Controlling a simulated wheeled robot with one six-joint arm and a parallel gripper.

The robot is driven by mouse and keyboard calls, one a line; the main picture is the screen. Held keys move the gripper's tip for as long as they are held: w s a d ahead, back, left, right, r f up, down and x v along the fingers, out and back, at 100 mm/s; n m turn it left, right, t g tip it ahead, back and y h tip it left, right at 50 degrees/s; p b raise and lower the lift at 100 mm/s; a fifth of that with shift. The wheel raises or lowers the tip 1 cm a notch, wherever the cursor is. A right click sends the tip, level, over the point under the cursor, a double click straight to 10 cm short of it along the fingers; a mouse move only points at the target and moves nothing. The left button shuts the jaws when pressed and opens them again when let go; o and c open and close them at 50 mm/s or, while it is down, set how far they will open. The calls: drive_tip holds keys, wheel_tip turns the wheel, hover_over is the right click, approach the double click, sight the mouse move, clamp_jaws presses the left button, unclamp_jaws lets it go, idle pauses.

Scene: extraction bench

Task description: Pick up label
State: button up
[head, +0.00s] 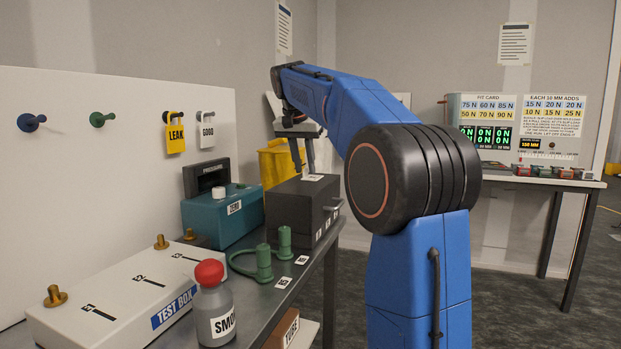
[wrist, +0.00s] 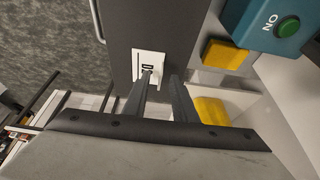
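A small white label (head: 313,177) with dark print lies flat on top of a dark grey box (head: 290,198); the label also shows in the wrist view (wrist: 150,62). My gripper (head: 304,172) points down over the box top. I cannot tell whether a fingertip touches the label.
A teal device (head: 235,212) stands beside the box, with green fittings (head: 264,262) in front. A white test box (head: 120,300) and a red-topped bottle (head: 214,308) are nearer. Yellow LEAK (head: 175,138) and white GOOD (head: 206,132) tags hang on the panel. Yellow bins (head: 278,162) stand behind.

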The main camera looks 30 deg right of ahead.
clamp_jaws()
idle(0.3)
